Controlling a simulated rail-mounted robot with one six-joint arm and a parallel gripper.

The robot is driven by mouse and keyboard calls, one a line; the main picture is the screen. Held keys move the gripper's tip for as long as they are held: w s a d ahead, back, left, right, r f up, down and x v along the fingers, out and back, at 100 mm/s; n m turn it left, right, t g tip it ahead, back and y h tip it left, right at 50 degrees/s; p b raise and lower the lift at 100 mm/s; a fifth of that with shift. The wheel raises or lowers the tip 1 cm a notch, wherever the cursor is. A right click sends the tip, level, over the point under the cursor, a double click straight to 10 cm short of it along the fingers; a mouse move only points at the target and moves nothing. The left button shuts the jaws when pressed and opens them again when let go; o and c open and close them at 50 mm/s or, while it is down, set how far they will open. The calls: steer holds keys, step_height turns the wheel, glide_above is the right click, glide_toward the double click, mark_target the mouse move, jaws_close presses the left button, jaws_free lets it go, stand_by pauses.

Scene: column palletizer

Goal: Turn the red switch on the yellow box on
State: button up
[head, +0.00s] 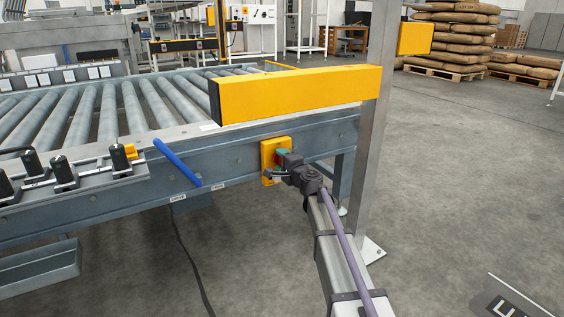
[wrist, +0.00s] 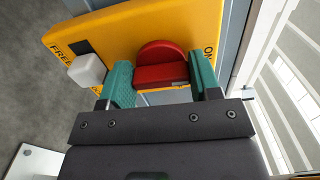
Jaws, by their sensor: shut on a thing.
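The yellow box (head: 266,150) is mounted on the side of the conveyor frame. It also fills the upper part of the wrist view (wrist: 115,35), with dark lettering near its left and right edges. The red switch (wrist: 160,52) is a round knob with a raised grip bar on the box's face. My gripper (wrist: 161,76) is shut on the red switch, with one green finger on each side of the bar. In the head view my gripper (head: 283,158) is at the box and hides the switch.
A white block (wrist: 87,69) sticks out of the box beside the left finger. A yellow beam (head: 300,93) runs above the box, and a grey post (head: 372,150) stands to its right. A blue bar (head: 177,163) juts out to the left. Open floor lies at right.

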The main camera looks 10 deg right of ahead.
steer(key=shift+n, duration=0.3)
steer(key=o, duration=0.9)
steer(key=shift+s, duration=0.1)
steer(key=v, duration=1)
steer(key=shift+s+d, duration=0.15)
steer(key=shift+s, duration=0.15)
